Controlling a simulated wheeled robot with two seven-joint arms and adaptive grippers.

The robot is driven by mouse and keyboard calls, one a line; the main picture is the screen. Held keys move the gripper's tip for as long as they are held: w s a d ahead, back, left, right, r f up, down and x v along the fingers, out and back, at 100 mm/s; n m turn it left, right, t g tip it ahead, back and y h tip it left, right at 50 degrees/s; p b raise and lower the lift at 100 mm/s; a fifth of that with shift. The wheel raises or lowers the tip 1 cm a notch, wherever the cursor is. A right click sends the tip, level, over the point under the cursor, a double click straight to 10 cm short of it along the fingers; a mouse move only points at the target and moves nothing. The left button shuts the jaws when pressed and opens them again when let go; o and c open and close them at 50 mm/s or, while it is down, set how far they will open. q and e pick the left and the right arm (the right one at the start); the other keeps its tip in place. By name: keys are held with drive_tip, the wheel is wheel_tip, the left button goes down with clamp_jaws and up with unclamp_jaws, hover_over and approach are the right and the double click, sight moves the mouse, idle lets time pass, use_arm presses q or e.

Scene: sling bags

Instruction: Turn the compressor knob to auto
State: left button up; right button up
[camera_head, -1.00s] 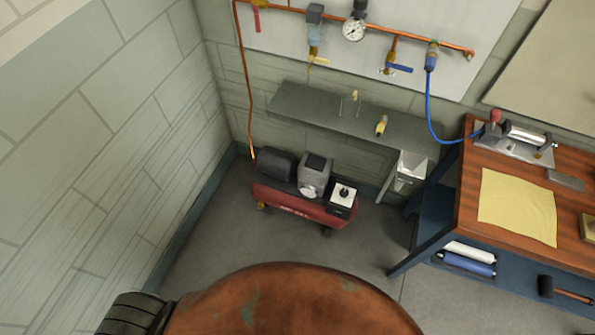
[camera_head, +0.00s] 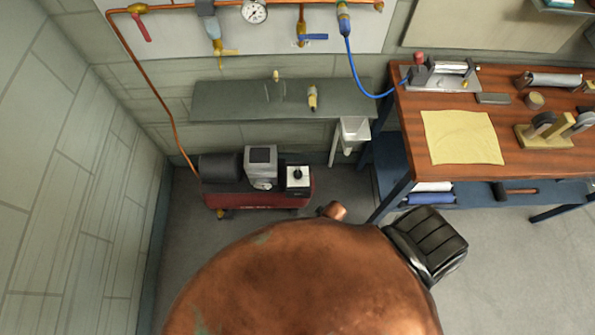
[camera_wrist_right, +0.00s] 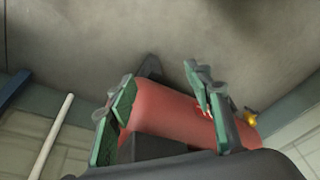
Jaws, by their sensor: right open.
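The red compressor (camera_head: 255,201) stands on the floor against the back wall in the head view. On its right end is a box with a pale face and a black knob (camera_head: 298,174). The knob's setting is too small to read. My right gripper (camera_wrist_right: 158,76) shows in the right wrist view, its green-padded fingers apart with nothing gripped. The red compressor tank (camera_wrist_right: 170,114) lies beyond and between the fingers in that view. I cannot make out the knob there.
A grey shelf (camera_head: 230,105) hangs above the compressor. A copper pipe (camera_head: 150,80) runs down to its left end. A wooden workbench (camera_head: 410,125) with a yellow cloth (camera_head: 462,137) stands to the right. Bare floor (camera_head: 190,245) lies in front of the compressor.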

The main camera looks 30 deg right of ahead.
drive_tip(key=w+a+r+n+y, duration=0.1)
drive_tip(key=w+a+r+n, duration=0.1)
drive_tip(key=w+a+r, duration=0.5)
drive_tip(key=w+a+r+n+y, duration=0.1)
drive_tip(key=w+a+r+n, duration=0.1)
drive_tip(key=w+a+r, duration=0.5)
wheel_tip(320, 180, up, 7)
drive_tip(key=n+g+h, duration=0.2)
drive_tip(key=g+h, duration=0.1)
hover_over(298, 173)
drive_tip(key=shift+s+a+f+p, duration=0.15)
drive_tip(key=shift+a+p, duration=0.15)
drive_tip(key=shift+a, duration=0.15)
drive_tip(key=shift+d, duration=0.4)
use_arm(q)
drive_tip(key=shift+s+a+f+b, duration=0.1)
drive_tip(key=shift+s+f+b, duration=0.65)
drive_tip(key=shift+b, duration=0.4)
use_arm(e)
wheel_tip(298, 173, down, 7)
drive_tip(key=shift+f, duration=0.2)
use_arm(q)
drive_tip(key=shift+w, duration=0.1)
use_arm(e)
drive_tip(key=c, duration=1.2)
